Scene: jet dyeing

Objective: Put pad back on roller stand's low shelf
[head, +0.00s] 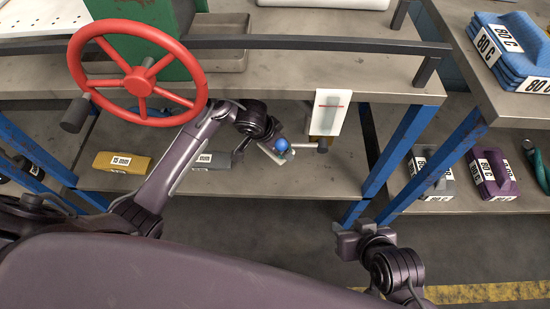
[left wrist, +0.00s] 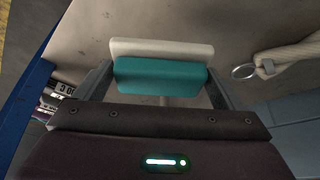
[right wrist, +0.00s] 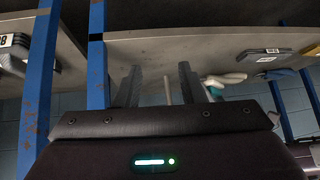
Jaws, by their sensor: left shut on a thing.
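The pad, a teal block with a cream layer, is between the fingers of my left gripper in the left wrist view (left wrist: 160,75). In the head view only a pale strip of the pad (head: 274,155) shows below the arm. My left gripper (head: 283,155) is shut on it over the roller stand's low shelf (head: 240,182). I cannot tell whether the pad touches the shelf. My right gripper (head: 361,228) is open and empty in front of the stand's right blue legs; its spread fingers show in the right wrist view (right wrist: 158,85).
A yellow block (head: 121,162) and a grey block (head: 213,160) lie on the low shelf. A white card with a red line (head: 328,112) hangs at its right. A red handwheel (head: 138,72) is above the left arm. The right table (head: 515,104) has blue stacked cloths (head: 510,45).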

